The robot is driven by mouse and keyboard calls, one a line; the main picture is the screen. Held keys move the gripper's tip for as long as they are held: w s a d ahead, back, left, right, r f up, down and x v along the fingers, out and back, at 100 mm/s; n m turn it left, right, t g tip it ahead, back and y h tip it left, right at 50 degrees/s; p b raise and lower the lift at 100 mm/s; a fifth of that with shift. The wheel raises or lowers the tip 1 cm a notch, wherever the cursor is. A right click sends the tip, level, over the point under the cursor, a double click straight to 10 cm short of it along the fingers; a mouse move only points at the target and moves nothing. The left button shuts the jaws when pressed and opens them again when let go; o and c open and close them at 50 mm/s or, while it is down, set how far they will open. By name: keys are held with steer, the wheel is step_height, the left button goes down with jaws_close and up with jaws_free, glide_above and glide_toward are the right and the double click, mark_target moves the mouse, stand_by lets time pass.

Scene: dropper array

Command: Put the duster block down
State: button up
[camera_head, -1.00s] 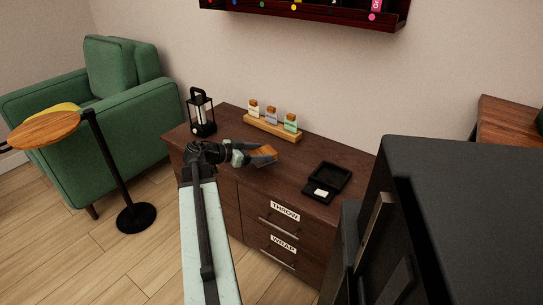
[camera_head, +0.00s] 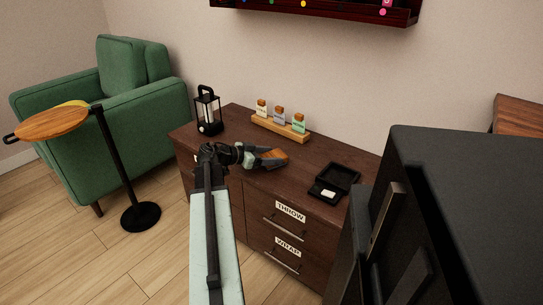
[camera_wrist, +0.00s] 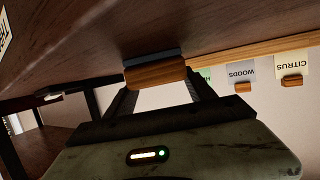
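The duster block (camera_head: 276,157) is a small block with an orange-brown wooden body and a blue-grey pad. My gripper (camera_head: 267,157) is around it, low over the dark wooden cabinet top (camera_head: 225,125). In the wrist view, the duster block (camera_wrist: 155,74) sits between the tips of my gripper (camera_wrist: 160,88), with its blue-grey pad towards the cabinet top. The fingers appear shut on its sides. The pad is very close to the top or touching it; I cannot tell which.
A wooden rack (camera_head: 280,128) with several labelled bottles stands behind the block. A black lantern (camera_head: 208,110) is at the left. An open black box (camera_head: 333,183) lies to the right. A large black cabinet (camera_head: 455,200) fills the right foreground. Bare top lies between block and box.

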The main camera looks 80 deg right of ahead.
steer(key=o, duration=0.4)
steer(key=shift+r, duration=0.15)
steer(key=p+v, duration=0.4)
steer(key=v, duration=0.8)
steer(key=shift+p, duration=0.3)
steer(key=shift+w, duration=0.1)
